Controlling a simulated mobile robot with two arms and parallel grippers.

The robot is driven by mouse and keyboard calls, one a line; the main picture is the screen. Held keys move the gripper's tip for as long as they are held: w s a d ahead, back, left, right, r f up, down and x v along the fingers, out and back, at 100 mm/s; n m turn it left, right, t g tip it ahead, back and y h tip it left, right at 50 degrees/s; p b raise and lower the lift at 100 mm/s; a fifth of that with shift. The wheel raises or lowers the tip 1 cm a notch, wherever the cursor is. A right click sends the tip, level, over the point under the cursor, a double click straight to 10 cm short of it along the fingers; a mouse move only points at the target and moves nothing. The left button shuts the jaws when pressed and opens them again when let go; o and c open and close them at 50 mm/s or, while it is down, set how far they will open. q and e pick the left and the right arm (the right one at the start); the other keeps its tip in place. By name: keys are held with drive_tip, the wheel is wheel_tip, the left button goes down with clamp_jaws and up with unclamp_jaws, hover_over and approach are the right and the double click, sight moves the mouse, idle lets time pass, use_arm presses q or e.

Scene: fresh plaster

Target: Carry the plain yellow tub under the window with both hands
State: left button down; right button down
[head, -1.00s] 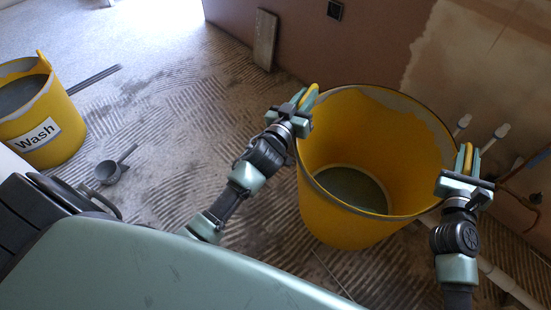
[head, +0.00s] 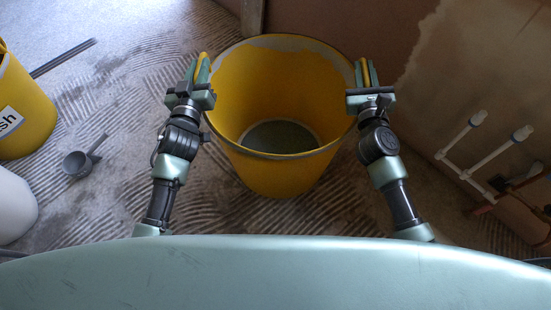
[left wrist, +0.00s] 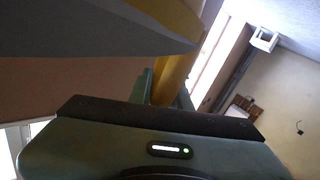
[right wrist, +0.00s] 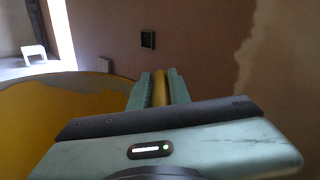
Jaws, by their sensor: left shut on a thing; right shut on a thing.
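The plain yellow tub (head: 285,95) is in the middle of the head view, between my two arms. It is upright, with greyish residue at its rim and a grey patch on its bottom. My left gripper (head: 201,70) is shut on the tub's left handle, which also shows in the left wrist view (left wrist: 172,78). My right gripper (head: 367,73) is shut on the right handle, which shows between the fingers in the right wrist view (right wrist: 160,88). I cannot tell how far the tub is off the floor. The window is not clearly in the head view.
A yellow tub marked "Wash" (head: 25,115) stands at the left, partly cut off. A grey scoop (head: 77,162) and a white bucket (head: 14,207) are near it. White pipes (head: 492,152) stick up at the right by the wall.

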use_arm(q)
drive_tip(key=shift+w+a+r, duration=0.1)
drive_tip(key=shift+a+r, duration=0.15)
drive_tip(key=shift+r, duration=0.05)
use_arm(e)
drive_tip(key=shift+w+a+r, duration=0.15)
drive_tip(key=shift+w, duration=0.15)
use_arm(q)
drive_tip(key=shift+f, duration=0.1)
